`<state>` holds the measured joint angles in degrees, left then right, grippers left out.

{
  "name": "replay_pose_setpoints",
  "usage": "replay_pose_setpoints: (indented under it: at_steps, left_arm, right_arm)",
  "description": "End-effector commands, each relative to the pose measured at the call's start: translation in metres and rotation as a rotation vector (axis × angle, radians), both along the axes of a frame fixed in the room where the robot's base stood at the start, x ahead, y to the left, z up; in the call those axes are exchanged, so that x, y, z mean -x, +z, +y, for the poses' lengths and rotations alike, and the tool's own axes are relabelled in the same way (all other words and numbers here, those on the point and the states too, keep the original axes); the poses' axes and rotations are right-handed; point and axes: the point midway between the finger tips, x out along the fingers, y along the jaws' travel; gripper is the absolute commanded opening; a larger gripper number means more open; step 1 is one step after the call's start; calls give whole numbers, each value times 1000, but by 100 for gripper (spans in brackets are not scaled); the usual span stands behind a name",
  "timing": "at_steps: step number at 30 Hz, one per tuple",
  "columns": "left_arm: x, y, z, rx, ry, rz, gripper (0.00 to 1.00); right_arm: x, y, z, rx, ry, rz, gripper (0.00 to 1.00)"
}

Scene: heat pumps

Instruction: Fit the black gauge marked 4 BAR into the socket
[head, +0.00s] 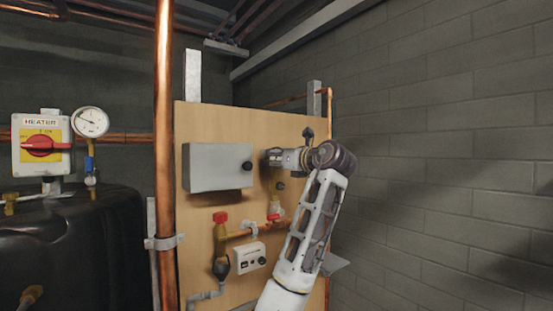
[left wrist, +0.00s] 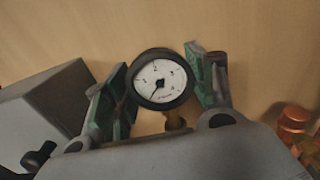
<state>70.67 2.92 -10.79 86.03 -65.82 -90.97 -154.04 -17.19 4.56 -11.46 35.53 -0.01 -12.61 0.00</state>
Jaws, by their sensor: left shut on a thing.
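A round black-rimmed gauge with a white dial (left wrist: 162,80) shows in the left wrist view between the green-padded fingers of my left gripper (left wrist: 163,88). The gripper is shut on it. A short brass stem (left wrist: 175,121) runs down from the gauge; its lower end is hidden by the gripper body. The dial's marking is too small to read. In the head view my left gripper (head: 273,158) is in front of the wooden board (head: 206,225), just right of the grey box (head: 214,167). I cannot make out the gauge or the socket there. My right gripper is not in view.
Below the gripper, the board carries a red-handled valve (head: 274,211), a red-capped brass fitting (head: 220,218) and a white control box (head: 248,258). A copper pipe (head: 164,120) stands left of the board. Another gauge (head: 90,122) is above the black tank (head: 75,240).

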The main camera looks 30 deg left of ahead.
Motion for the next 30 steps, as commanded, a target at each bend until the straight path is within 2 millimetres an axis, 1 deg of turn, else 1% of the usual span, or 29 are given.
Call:
replay_pose_setpoints:
  at_steps: [30]
  left_arm:
    - [0, -7, 0, 0, 0, 1, 17]
  right_arm:
    - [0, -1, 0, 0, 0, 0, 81]
